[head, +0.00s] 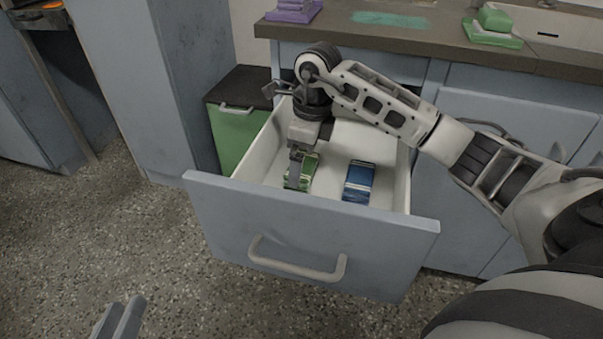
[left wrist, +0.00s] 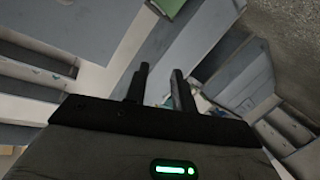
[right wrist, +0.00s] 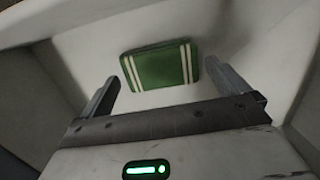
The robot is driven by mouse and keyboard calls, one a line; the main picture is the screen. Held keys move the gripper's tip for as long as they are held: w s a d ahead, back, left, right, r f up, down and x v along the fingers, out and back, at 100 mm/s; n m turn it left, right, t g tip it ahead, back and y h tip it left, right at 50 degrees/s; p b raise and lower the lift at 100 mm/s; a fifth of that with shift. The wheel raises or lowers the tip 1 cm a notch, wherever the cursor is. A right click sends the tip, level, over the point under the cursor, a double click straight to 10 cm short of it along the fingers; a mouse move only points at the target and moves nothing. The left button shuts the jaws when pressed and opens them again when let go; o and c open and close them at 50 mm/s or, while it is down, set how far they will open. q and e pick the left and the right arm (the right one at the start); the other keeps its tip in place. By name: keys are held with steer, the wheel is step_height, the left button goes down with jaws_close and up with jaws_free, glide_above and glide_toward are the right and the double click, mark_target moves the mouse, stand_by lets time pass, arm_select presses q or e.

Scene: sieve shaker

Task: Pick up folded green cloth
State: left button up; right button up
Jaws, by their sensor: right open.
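The folded green cloth (head: 308,173), with pale stripes, lies on the floor of the open drawer (head: 310,234). My right gripper (head: 296,170) reaches down into the drawer over it and partly hides it. In the right wrist view the cloth (right wrist: 160,67) lies flat beyond and between the two spread fingers (right wrist: 162,78), with nothing held. My left gripper (head: 119,318) is low at the left of the head view, far from the drawer. In the left wrist view its fingers (left wrist: 158,85) stand a little apart with nothing visibly held.
A folded blue cloth (head: 358,181) lies right of the green one in the drawer. The drawer walls are close around my right gripper. A green-fronted cabinet (head: 236,137) stands left of the drawer. The countertop (head: 400,35) carries purple and green stacks. The speckled floor in front is clear.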

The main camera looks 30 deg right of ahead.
step_height(320, 180, down, 2)
steer(key=shift+w+a, duration=0.1)
steer(key=shift+a, duration=0.05)
steer(key=shift+f+b, duration=0.35)
steer(key=c, duration=0.7)
arm_select(q)
steer(key=shift+w+d+r+n+h, duration=0.1)
steer(key=shift+r+n+h, duration=0.1)
steer(key=shift+r, duration=0.2)
steer(key=shift+w+d+r+n+h, duration=0.1)
steer(key=shift+r+h, duration=0.1)
steer(key=shift+r, duration=0.2)
steer(key=shift+f, duration=0.1)
arm_select(e)
steer(key=shift+r, duration=0.1)
